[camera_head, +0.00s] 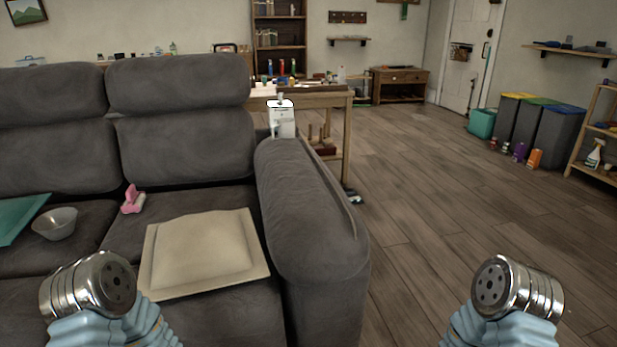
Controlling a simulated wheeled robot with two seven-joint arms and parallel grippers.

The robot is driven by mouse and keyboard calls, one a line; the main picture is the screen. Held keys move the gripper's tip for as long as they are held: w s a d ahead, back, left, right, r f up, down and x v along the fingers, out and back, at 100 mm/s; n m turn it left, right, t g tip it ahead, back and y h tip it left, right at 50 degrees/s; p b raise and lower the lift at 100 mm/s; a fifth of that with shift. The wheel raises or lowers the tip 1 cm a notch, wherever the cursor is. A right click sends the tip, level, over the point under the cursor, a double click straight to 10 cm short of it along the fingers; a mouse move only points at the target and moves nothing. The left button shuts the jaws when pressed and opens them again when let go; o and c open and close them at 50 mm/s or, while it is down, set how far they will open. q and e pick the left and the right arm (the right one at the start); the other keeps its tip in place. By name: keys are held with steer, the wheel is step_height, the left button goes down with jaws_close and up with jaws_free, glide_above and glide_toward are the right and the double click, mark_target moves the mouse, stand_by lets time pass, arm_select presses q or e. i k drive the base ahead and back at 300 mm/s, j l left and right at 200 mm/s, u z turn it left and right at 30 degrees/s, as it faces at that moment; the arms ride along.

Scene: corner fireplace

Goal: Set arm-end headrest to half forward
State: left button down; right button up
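The grey sofa has two padded headrests in view above its backrest. The arm-end headrest (178,82) is on the right, nearest the sofa's armrest (305,205). It stands about upright above its back cushion (187,150), with a dark seam between them; its exact tilt is hard to tell. The other headrest (50,95) is to its left, and its left end is cut off. Metal and pale blue parts of my two arms show at the bottom left and bottom right, apart from the sofa. No gripper fingers are in view.
A beige cushion (203,248), pink object (133,199), grey bowl (55,223) and teal item (18,217) lie on the seats. A white dispenser-like object (282,119) stands at the armrest's far end. A wooden table (333,101) is behind. Floor (440,220) right of the sofa is clear.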

mark_target(175, 84)
steer(key=i+j+u, duration=0.1)
steer(key=j, duration=0.25)
steer(key=i+j+u, duration=0.15)
steer(key=j, duration=0.2)
steer(key=i+j+u, duration=0.1)
steer(key=j, duration=0.2)
steer(key=i+j+u, duration=0.1)
steer(key=i+j, duration=0.1)
steer(key=j, duration=0.1)
